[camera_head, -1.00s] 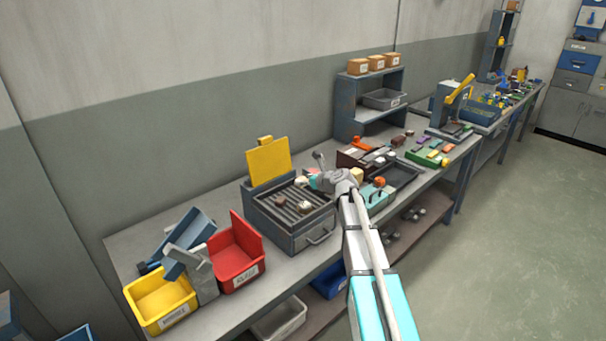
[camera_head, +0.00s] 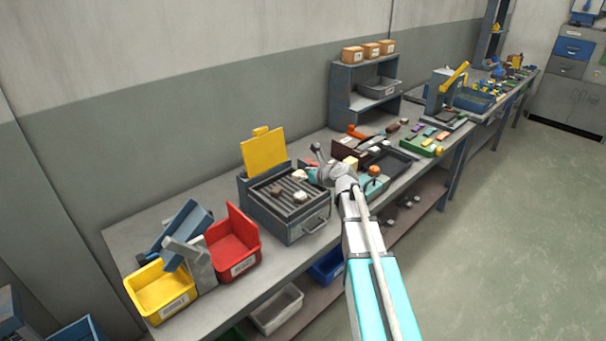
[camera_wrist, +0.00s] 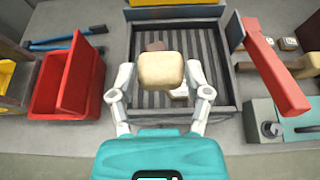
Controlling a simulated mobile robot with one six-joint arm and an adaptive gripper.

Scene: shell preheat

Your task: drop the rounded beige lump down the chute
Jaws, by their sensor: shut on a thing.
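My gripper (camera_wrist: 161,100) is shut on a rounded beige lump (camera_wrist: 160,71) in the wrist view, with a finger on each side of it. It holds the lump over the dark ribbed grate of a grey heater box (camera_head: 262,217). In the head view my gripper (camera_head: 310,174) is at the grate's right side, and the lump is hard to make out there. A brown lump (camera_head: 276,191) and a pale lump (camera_head: 300,197) lie on the grate. A blue-grey slanted trough (camera_head: 184,228), which looks like the chute, stands at the left between two bins.
The yellow bin (camera_head: 163,292) and the red bin (camera_head: 232,252) flank the trough. The heater's raised yellow lid (camera_head: 264,152) stands at its back. A red bar (camera_wrist: 272,70) rises right of the grate in the wrist view. Trays and parts crowd the bench to the right.

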